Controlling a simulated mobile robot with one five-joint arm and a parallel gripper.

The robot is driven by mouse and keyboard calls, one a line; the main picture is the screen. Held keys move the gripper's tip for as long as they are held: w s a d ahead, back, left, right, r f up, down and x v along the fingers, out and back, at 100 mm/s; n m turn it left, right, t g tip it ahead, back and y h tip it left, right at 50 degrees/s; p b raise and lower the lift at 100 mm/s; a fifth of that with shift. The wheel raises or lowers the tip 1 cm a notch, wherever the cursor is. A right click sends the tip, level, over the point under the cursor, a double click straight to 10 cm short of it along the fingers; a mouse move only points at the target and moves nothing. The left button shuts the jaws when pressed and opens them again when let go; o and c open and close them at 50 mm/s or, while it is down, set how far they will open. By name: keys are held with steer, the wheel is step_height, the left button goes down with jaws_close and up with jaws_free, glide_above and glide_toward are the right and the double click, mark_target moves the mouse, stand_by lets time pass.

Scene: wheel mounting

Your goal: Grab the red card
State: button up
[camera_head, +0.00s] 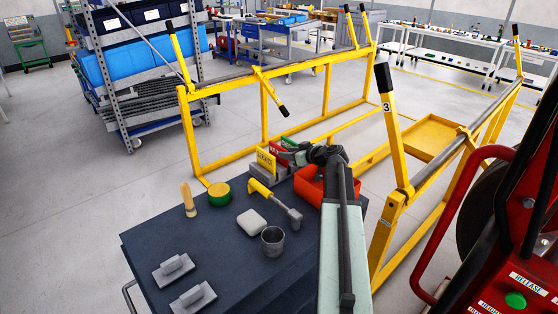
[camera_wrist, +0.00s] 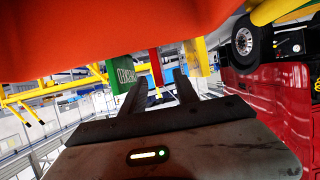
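The red card (camera_head: 277,153) stands in a grey holder (camera_head: 262,183) on the dark table, between a yellow card (camera_head: 266,162) and a green card (camera_head: 289,143). My gripper (camera_head: 299,157) is just right of the cards and hides part of them. In the wrist view, my gripper (camera_wrist: 160,78) has its two fingers apart. The red card (camera_wrist: 154,62) shows in line with the gap between them, with the green card (camera_wrist: 128,72) to its left and the yellow card (camera_wrist: 195,60) to its right. I cannot tell whether the red card is between the fingertips.
A red bin (camera_head: 309,187) sits close beside my gripper. The table (camera_head: 225,262) also holds a brush (camera_head: 189,202), a green-yellow round tin (camera_head: 219,194), a yellow-handled tool (camera_head: 261,189), a white block (camera_head: 252,222), a metal cup (camera_head: 272,241) and two grey blocks. Yellow frames stand behind.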

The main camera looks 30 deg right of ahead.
mark_target(270, 151)
steer(key=b+x, duration=0.2)
steer(key=x, duration=0.5)
steer(key=shift+w+f+b, duration=0.15)
steer(key=shift+f+b, duration=0.05)
steer(key=shift+b, duration=0.2)
steer(key=shift+r, duration=0.1)
steer(key=shift+c, duration=0.3)
jaws_close()
